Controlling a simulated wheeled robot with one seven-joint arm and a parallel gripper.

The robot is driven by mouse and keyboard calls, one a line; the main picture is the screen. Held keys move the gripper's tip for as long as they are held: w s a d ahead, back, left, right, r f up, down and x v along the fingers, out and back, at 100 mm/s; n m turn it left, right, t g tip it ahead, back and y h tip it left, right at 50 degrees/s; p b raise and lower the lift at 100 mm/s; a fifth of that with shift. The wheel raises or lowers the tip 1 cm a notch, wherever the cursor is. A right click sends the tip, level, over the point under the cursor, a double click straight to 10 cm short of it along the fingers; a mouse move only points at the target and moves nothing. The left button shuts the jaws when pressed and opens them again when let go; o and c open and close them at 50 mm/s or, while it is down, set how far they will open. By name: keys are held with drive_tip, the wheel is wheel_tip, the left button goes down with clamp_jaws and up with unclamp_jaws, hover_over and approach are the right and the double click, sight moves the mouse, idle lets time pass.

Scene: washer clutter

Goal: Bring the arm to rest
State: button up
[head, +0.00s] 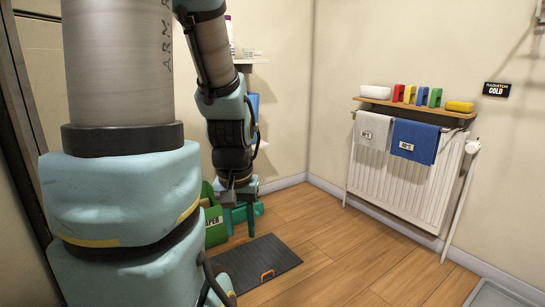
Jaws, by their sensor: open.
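My arm fills the left of the head view and bends down past the middle. My gripper (237,198) hangs at its end, pointing down and open, with no object visible between its fingers. It appears in front of a green bin (215,232) whose label partly reads "APER", and a teal object beside it. From this one view I cannot tell how far the gripper is from them. My arm hides much of the left wall and part of the bin.
A dark mat (250,262) with an orange handle-like piece (267,275) lies on the floor. At right, a white radiator (395,185) carries grey (373,131) and blue (415,141) towels under a wooden shelf (415,108) of coloured items. The middle floor is clear.

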wheel_tip(320, 180, up, 38)
drive_tip(key=p, duration=3.7)
drive_tip(key=shift+w+d, duration=0.1)
